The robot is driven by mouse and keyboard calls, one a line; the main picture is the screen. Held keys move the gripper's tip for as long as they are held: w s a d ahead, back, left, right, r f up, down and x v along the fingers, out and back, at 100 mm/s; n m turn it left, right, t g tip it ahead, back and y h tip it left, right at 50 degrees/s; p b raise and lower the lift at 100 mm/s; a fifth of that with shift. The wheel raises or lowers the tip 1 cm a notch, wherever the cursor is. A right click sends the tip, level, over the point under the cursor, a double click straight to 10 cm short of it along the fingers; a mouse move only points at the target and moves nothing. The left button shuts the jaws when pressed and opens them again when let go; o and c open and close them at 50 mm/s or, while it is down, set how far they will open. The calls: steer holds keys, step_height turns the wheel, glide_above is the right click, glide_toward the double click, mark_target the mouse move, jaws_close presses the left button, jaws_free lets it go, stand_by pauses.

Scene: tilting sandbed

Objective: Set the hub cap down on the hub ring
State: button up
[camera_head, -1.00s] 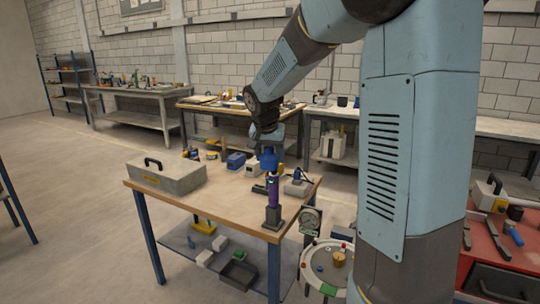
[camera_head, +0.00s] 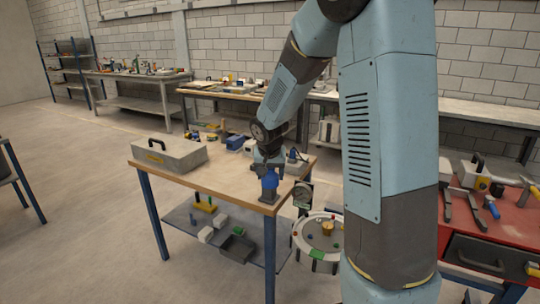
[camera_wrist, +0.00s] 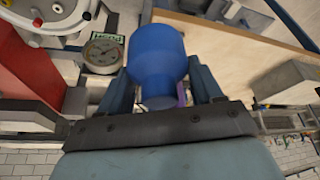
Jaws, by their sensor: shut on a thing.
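My gripper (camera_head: 267,164) is shut on a bulbous blue piece (camera_head: 270,181) above a dark base (camera_head: 268,198) at the table's near right corner. In the wrist view, the blue piece (camera_wrist: 157,60) sits between my gripper's fingers (camera_wrist: 161,78), and a sliver of purple (camera_wrist: 181,95) shows behind it. A round pale tray (camera_head: 303,241) stands right of the table, with a gold piece (camera_head: 327,228) near its middle and small coloured pieces around it. I cannot tell for certain which parts are the hub cap and hub ring.
The wooden table (camera_head: 210,180) bears a grey toolbox (camera_head: 170,156) and several small items at its back right. A dial gauge (camera_wrist: 102,52) stands by the tray. A red bench (camera_head: 500,225) with tools is at the right.

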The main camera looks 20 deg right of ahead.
step_height(320, 180, down, 25)
steer(key=n+y, duration=0.1)
steer(key=n, duration=0.3)
steer(key=shift+w+r+y, duration=0.15)
steer(key=shift+w+y, duration=0.15)
steer(key=shift+w, duration=0.15)
steer(key=shift+a, duration=0.15)
